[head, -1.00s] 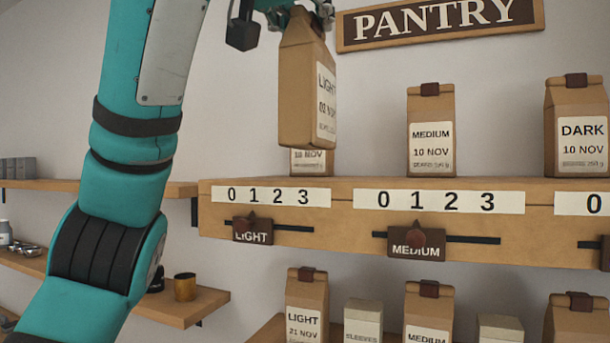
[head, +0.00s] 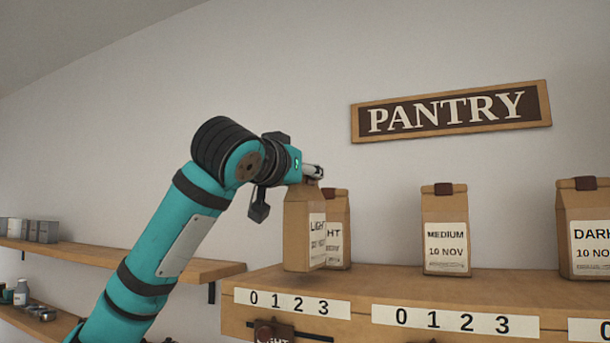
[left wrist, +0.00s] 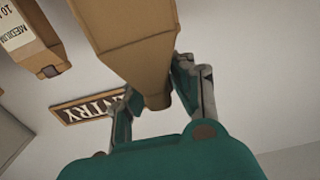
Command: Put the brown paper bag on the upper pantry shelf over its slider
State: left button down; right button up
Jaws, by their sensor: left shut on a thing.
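The brown paper bag (head: 303,238), labelled LIGHT, hangs upright from my left gripper (head: 313,180), which is shut on its top. The bag is at the left end of the upper pantry shelf (head: 400,283), above the LIGHT slider (head: 272,334), which is partly cut off below. Its bottom is at or just above the shelf top; I cannot tell if it touches. In the left wrist view the fingers (left wrist: 158,95) close around the bag (left wrist: 130,35). My right gripper is out of view.
Another LIGHT bag (head: 337,230) stands just behind and right, partly hidden by the held one. A MEDIUM bag (head: 446,230) and a DARK bag (head: 588,230) stand further right. A PANTRY sign (head: 450,112) hangs above. Side shelves (head: 130,257) are at left.

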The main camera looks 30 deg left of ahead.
pick_arm(q)
jog(key=shift+w+a+f, duration=0.1)
jog(key=shift+a+f, duration=0.05)
jog(key=shift+f, duration=0.6)
jog(key=shift+a+f, duration=0.1)
jog(key=shift+f, duration=0.15)
jog(key=c, duration=1.2)
grip_release()
jog(key=shift+d, duration=0.2)
jog(key=shift+o, duration=0.2)
jog(key=shift+a, duration=0.15)
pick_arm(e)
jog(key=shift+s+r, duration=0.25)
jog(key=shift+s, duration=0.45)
pick_arm(q)
jog(key=shift+s, duration=0.2)
jog(key=s+b, duration=0.6)
jog(key=s, duration=0.5)
jog(key=shift+s+d+b, duration=0.35)
jog(key=shift+d+b, duration=0.05)
jog(key=shift+d, duration=0.05)
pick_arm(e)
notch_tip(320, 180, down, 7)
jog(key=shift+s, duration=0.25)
